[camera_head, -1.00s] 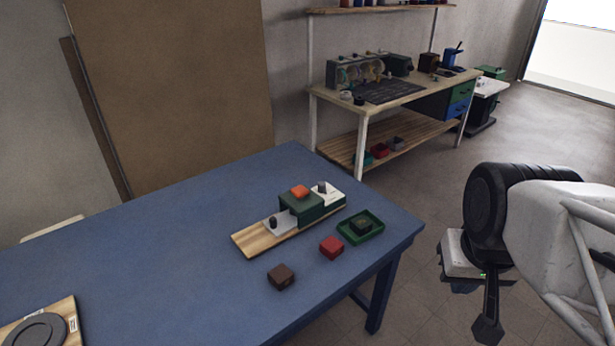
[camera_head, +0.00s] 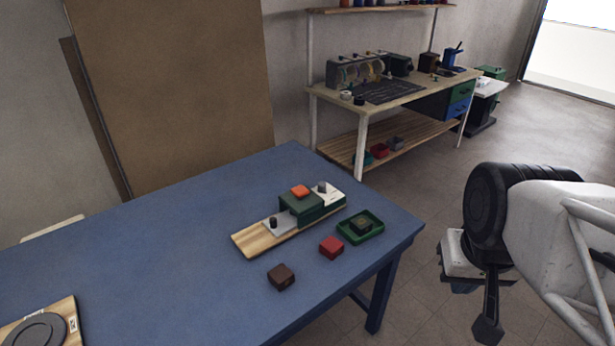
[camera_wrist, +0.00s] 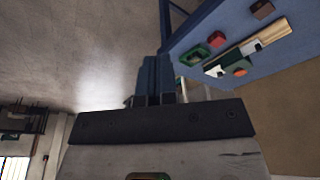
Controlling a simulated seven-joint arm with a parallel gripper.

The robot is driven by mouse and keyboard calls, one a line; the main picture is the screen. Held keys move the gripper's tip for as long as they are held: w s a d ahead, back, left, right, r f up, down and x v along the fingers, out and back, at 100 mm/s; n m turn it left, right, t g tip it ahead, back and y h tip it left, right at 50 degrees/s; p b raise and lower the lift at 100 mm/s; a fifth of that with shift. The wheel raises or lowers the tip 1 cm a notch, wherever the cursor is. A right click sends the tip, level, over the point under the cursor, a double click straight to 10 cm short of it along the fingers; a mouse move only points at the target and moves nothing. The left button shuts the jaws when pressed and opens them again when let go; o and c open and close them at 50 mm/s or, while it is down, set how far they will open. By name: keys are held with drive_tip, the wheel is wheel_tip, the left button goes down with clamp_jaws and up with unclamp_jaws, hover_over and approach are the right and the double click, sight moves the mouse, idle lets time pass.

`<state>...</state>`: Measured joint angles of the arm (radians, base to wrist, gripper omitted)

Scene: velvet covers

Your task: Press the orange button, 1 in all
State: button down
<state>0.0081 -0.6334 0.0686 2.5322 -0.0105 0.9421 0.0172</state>
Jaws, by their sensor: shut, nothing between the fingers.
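The orange button (camera_head: 300,191) sits on top of a dark green box (camera_head: 302,207) on a wooden board (camera_head: 256,239) on the blue table. Its face is uncovered. In the wrist view the orange button (camera_wrist: 240,73) shows at the upper right. My gripper (camera_head: 487,328) hangs to the right of the table, over the floor, well apart from the button. In the wrist view my gripper (camera_wrist: 154,98) has its fingers together and empty.
A red block (camera_head: 331,247), a brown block (camera_head: 281,277) and a green tray (camera_head: 372,237) holding a dark green block lie near the board. A round dark plate on wood (camera_head: 38,331) is at lower left.

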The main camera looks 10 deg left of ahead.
idle(0.4)
drive_tip(key=w+a+r+n+h, duration=0.2)
drive_tip(key=w+n, duration=0.3)
drive_tip(key=w, duration=0.9)
drive_tip(key=n+t+h, duration=0.4)
drive_tip(key=n+t, duration=0.1)
drive_tip(key=n, duration=0.9)
hover_over(300, 190)
wheel_tip(300, 190, down, 14)
drive_tip(key=shift+s+r, duration=0.15)
drive_tip(key=shift+f, duration=4.35)
